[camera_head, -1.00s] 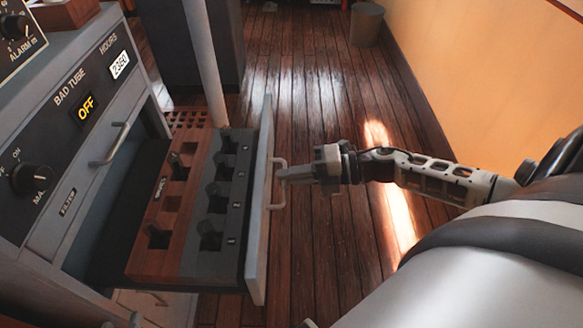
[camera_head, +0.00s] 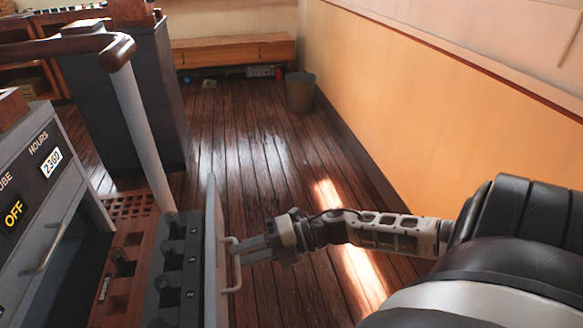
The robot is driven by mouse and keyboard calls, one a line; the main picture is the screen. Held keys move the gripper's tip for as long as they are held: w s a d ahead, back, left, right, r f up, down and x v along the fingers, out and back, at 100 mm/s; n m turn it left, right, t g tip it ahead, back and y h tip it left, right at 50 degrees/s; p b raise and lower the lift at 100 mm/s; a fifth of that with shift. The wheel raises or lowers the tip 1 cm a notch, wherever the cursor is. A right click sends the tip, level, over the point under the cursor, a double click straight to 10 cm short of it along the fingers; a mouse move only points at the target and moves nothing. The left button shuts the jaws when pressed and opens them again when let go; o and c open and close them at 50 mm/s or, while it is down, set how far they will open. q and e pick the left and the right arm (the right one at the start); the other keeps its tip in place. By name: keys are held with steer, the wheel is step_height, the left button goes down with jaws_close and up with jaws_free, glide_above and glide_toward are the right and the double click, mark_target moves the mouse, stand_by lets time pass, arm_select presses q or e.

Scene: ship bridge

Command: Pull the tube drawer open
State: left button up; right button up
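The tube drawer (camera_head: 212,262) stands pulled out of the grey cabinet at the lower left. Its front panel is upright, and a row of dark numbered sockets and a reddish-brown strip show behind it. The drawer's metal handle (camera_head: 231,283) is on the outer face. My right gripper (camera_head: 241,254) reaches in from the right, with its fingers shut on the handle and covering part of the bar. The near end of the drawer is cut off by the picture's bottom edge. My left gripper is not in view.
The grey cabinet (camera_head: 52,205) has another handle (camera_head: 44,250) and an OFF display. A pale post with a wooden rail (camera_head: 140,130) rises beside the drawer. A bin (camera_head: 300,92) stands by the orange wall. The wooden floor right of the drawer is clear.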

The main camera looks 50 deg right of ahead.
arm_select(q)
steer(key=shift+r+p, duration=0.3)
steer(key=shift+p, duration=0.55)
arm_select(e)
steer(key=v, duration=1.6)
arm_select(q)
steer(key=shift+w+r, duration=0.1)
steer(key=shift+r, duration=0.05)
arm_select(e)
steer(key=shift+a, duration=0.1)
